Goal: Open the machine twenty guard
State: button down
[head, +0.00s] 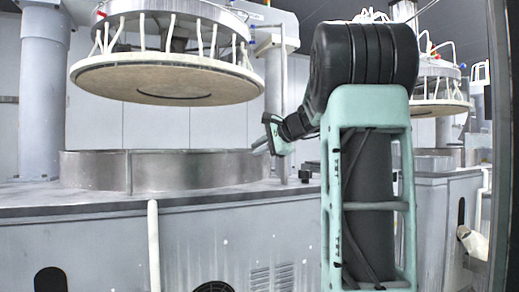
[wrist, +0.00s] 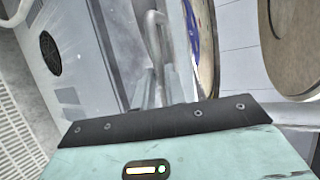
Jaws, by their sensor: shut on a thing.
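The guard (head: 95,171) is a curved grey metal band standing around the round platen on the near machine's top. No number is readable on the machine. My gripper (head: 259,145) is at the band's right end. In the wrist view my gripper (wrist: 160,88) is shut on a thin bent metal bar (wrist: 153,38), which looks like the guard's handle. The bar runs up from between the fingers. The exact contact is partly hidden by the fingers and the mint gripper body.
A round polishing head (head: 165,80) hangs above the guard, left of my arm. The machine's cabinet (head: 110,245) fills the lower left. A second machine (head: 435,205) stands at the right behind my arm. A dark vertical post (head: 502,140) is at the far right.

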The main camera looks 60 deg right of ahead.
jog(key=shift+s+f, duration=0.1)
jog(key=shift+f, duration=0.35)
jog(key=c, duration=1.5)
grip_release()
jog(key=shift+o, duration=0.2)
jog(key=shift+r, duration=0.15)
jog(key=shift+s+r, duration=0.1)
jog(key=p+v, duration=0.2)
jog(key=v, duration=1.5)
jog(key=shift+p, duration=0.3)
jog(key=shift+s, duration=0.1)
